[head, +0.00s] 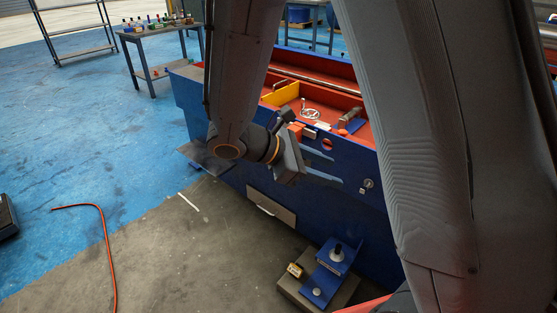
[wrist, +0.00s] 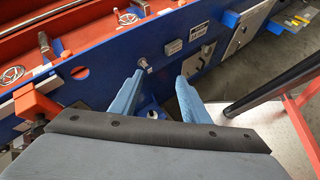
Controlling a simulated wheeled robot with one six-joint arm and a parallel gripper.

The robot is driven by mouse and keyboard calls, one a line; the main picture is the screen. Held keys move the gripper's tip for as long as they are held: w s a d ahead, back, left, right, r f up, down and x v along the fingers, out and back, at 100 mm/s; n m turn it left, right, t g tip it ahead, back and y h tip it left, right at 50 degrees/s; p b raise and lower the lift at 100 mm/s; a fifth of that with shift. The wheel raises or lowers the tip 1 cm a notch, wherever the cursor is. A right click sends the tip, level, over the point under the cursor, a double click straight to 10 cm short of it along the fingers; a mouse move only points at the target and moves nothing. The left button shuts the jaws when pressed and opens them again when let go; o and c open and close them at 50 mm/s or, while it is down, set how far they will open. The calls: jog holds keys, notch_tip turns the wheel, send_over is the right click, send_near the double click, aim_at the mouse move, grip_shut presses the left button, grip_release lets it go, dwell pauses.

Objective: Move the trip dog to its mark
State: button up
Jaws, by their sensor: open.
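My gripper (head: 327,167) is open and empty in front of the blue side wall of the machine (head: 345,205). Its two pale blue fingers also show in the wrist view (wrist: 160,82), apart from each other, with a small silver key-like fitting (wrist: 143,64) on the wall just beyond them. I cannot tell for sure which part is the trip dog. An orange block (wrist: 33,104) with a dark part below it is at the machine's top edge, left of my gripper and partly hidden by it. No mark is clearly readable.
Inside the red bed are handwheels (head: 311,114) and a yellow plate (head: 281,94). A blue bracket on a base (head: 335,255) stands on the floor by the wall. A red hose (head: 104,240) lies at left.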

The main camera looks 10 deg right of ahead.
jog(key=w+a+f+n+t+h+b, duration=0.2)
jog(key=w+a+f+n+t+b, duration=0.1)
jog(key=w+a+n+t+b, duration=0.4)
jog(key=w+a+f+n+t+h+b, duration=0.1)
jog(key=w+a+f+n+t+b, duration=0.3)
jog(key=w, duration=0.6)
jog(key=w+d+r+m, duration=0.1)
jog(key=w+d, duration=0.3)
jog(key=d, duration=0.1)
jog(key=shift+r+m+g, duration=0.2)
jog(key=shift+m+g, duration=0.1)
jog(key=shift+m, duration=0.1)
jog(key=shift+c, duration=0.2)
grip_shut()
